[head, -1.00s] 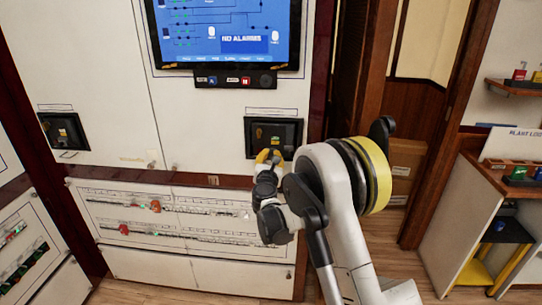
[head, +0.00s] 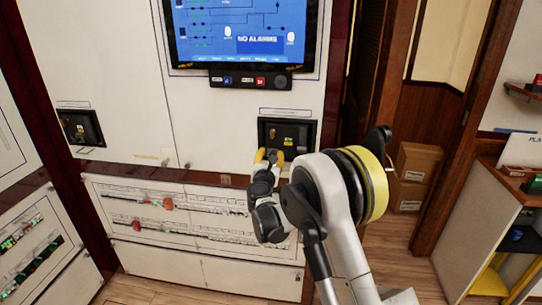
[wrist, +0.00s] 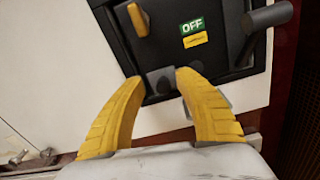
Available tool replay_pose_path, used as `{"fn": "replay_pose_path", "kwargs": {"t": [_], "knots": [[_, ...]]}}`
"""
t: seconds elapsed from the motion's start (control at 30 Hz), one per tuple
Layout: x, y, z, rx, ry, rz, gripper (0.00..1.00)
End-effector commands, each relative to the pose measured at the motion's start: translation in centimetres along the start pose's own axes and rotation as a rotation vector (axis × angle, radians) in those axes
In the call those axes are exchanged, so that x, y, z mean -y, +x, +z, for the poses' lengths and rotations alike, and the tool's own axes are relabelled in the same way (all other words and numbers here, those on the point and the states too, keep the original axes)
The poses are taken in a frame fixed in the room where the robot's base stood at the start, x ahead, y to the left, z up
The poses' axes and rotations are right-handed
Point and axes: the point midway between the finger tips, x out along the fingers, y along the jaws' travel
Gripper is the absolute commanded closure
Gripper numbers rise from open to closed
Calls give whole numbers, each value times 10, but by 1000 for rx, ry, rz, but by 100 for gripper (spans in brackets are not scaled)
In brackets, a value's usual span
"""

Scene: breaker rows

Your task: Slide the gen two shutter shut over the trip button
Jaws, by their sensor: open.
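A dark recessed breaker panel (head: 302,128) on the white cabinet front sits just above my gripper (head: 269,157) in the head view. In the wrist view the black panel (wrist: 225,62) shows a green OFF label (wrist: 192,27), a yellow lever (wrist: 138,20) and a grey cylindrical handle (wrist: 268,17). A small grey block (wrist: 160,80) at its lower edge lies between my open yellow fingertips (wrist: 158,84); I cannot tell whether they touch it. I cannot make out for certain which part is the shutter, or the trip button.
A similar dark panel (head: 80,127) is at the left. A screen (head: 245,30) hangs above, with a button strip (head: 250,80) under it. Below is a drawer-like panel with red knobs (head: 167,203). Boxes (head: 412,165) and a shelf unit (head: 480,220) stand right.

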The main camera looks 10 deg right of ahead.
Motion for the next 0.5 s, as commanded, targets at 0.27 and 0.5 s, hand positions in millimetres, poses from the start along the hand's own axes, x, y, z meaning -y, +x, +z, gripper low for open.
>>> {"fn": "replay_pose_path", "kwargs": {"t": [0.27,0.5], "knots": [[-1,-28,0,0,0,2,61],[-1,-83,0,0,0,2,61]]}}
